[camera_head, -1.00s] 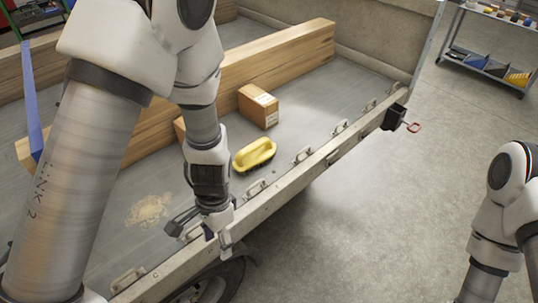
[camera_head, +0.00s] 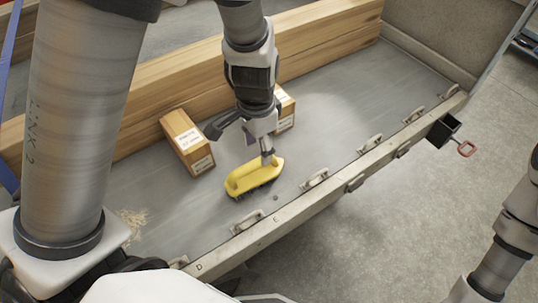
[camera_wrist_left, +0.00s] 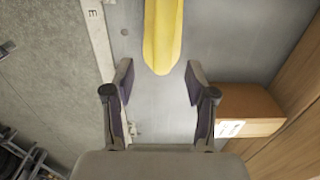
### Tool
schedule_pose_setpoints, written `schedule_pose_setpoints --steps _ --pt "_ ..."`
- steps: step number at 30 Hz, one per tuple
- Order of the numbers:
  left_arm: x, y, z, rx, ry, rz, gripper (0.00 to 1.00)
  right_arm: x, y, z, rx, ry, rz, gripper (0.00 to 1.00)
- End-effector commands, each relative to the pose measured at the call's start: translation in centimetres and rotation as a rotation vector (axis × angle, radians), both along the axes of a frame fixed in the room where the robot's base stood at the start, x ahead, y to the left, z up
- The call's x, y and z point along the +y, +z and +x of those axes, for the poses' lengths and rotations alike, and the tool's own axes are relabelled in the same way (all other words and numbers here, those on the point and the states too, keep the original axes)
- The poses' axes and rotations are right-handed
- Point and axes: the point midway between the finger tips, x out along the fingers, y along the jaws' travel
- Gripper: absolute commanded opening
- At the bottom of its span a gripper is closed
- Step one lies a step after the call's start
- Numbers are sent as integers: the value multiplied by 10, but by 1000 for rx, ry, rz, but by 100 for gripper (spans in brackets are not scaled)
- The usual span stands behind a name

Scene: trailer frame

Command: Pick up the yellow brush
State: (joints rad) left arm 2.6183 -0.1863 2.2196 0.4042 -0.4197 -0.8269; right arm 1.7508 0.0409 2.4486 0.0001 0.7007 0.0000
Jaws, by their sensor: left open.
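The yellow brush (camera_head: 254,177) lies on the grey trailer bed near the side rail, dark bristles down. In the left wrist view the yellow brush (camera_wrist_left: 163,35) points lengthwise toward my gripper, its near end just beyond the fingertips and roughly centred between them. My left gripper (camera_head: 243,143) is open and empty above the brush; its open fingers (camera_wrist_left: 159,82) also show in the left wrist view. From the head, one fingertip overlaps the brush's right end; I cannot tell if they touch. My right arm shows at the right edge, its gripper out of frame.
A cardboard box (camera_head: 187,143) stands left of the brush, and another box (camera_head: 286,108) is partly hidden behind my gripper. Long wooden beams (camera_head: 325,40) lie behind. The side rail (camera_head: 335,193) with metal loops runs in front. Bare bed lies to the right.

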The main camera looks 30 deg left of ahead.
Motion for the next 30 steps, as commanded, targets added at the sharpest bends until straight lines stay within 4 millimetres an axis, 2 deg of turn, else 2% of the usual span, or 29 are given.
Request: schedule_pose_setpoints --steps 12,20,25,30 --pt "1 -69 -2 5 1 0 56 0 -16 -1 3 1 0 40" --pt "1 -73 -2 1 0 1 56 0 -15 -1 3 1 0 40" --pt "1 -73 -2 2 0 1 0 0 -15 -1 3 1 0 40" --pt "1 -73 -2 2 1 0 0 0 -15 -1 3 1 0 40"
